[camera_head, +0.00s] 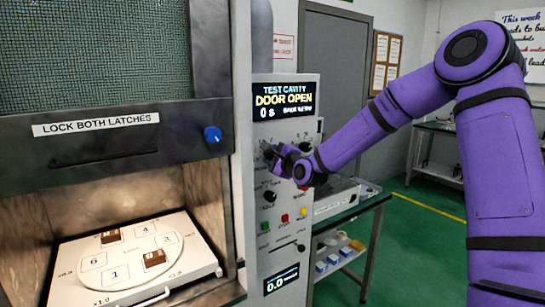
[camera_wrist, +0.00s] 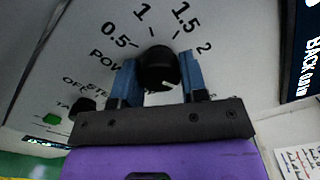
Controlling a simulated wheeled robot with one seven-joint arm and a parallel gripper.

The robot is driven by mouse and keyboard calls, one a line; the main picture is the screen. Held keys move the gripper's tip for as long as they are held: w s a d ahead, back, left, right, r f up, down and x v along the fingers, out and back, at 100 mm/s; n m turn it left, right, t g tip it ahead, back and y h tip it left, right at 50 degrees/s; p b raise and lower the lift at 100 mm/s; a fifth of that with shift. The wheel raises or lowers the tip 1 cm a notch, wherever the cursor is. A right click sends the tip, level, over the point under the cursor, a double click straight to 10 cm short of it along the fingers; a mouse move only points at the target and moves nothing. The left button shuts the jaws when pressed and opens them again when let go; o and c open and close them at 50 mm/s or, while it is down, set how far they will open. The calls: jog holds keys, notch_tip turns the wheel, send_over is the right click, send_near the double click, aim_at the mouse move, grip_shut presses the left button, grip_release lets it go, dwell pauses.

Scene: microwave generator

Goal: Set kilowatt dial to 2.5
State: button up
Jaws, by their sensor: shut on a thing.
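The kilowatt dial is a round black knob (camera_wrist: 158,66) on the pale panel, seen in the wrist view. Printed marks 0.5, 1, 1.5 and 2 run around its far side, and part of the word POWER shows at its left. My gripper (camera_wrist: 160,78) has its two blue fingers on either side of the knob, shut on it. I cannot tell which mark the knob points to. In the head view my gripper (camera_head: 272,153) is at the control panel (camera_head: 252,190) and hides the dial.
A screen (camera_head: 284,101) above reads TEST CAVITY, DOOR OPEN, 0 s. Below my gripper are another black knob (camera_head: 269,196), red (camera_head: 284,218) and yellow (camera_head: 303,213) buttons and a lower display (camera_head: 281,280). The open cavity at left holds a white tray (camera_head: 75,290) with brown blocks.

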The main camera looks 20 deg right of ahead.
jog(key=shift+f, duration=0.1)
jog(key=o, duration=0.9)
jog(key=shift+o, duration=0.2)
jog(key=v, duration=1)
jog(key=shift+s+d, duration=0.15)
jog(key=shift+s, duration=0.25)
